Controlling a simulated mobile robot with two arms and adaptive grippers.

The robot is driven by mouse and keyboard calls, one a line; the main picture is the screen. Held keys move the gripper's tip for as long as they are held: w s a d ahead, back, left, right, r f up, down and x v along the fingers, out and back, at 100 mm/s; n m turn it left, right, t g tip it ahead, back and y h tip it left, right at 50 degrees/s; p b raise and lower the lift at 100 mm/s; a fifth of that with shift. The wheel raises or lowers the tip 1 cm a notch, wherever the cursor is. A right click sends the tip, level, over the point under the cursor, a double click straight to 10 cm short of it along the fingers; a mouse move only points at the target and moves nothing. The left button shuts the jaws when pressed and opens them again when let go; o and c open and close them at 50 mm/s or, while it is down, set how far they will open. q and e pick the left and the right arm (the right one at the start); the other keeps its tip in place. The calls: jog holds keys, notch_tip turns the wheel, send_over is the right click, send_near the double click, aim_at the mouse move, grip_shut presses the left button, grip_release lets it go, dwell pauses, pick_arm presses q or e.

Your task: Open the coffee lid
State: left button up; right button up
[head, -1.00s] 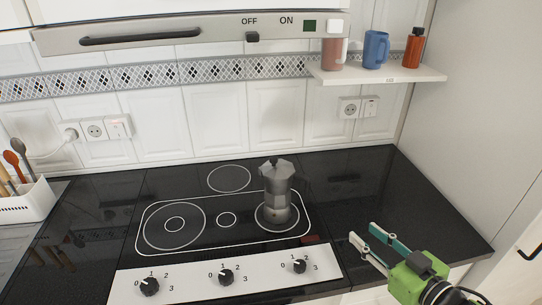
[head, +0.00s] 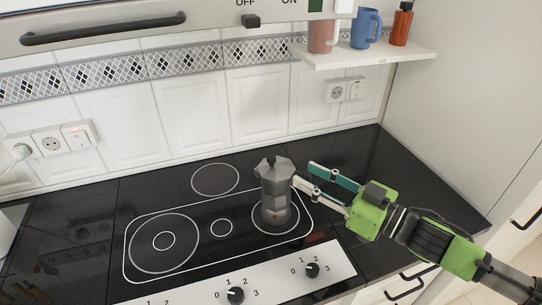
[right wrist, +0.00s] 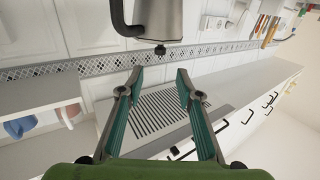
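A grey metal moka coffee pot (head: 274,192) stands upright on the right front ring of the black hob. Its lid (head: 268,164) is down, with a small dark knob on top. My right gripper (head: 303,174) is open and empty just right of the pot's upper part, fingers pointing at it. In the right wrist view the pot (right wrist: 160,20) appears upside down at the top edge, beyond the open fingertips (right wrist: 160,72). The fingers seem apart from the pot. My left gripper is out of view.
The hob's control panel (head: 190,292) with knobs lies in front. A shelf (head: 365,54) with a pink mug, a blue mug (head: 366,29) and an orange bottle (head: 401,27) is at upper right. An extractor hood (head: 200,18) hangs above. The counter right of the hob is clear.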

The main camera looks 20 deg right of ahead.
aim_at(275, 159)
jog(key=p+x, duration=0.2)
jog(key=x, duration=0.8)
jog(key=shift+r, duration=0.1)
jog(key=shift+p+x, duration=0.35)
jog(key=shift+x, duration=0.45)
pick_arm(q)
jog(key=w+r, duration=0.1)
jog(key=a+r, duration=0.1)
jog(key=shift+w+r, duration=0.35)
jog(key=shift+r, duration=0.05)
pick_arm(e)
grip_shut()
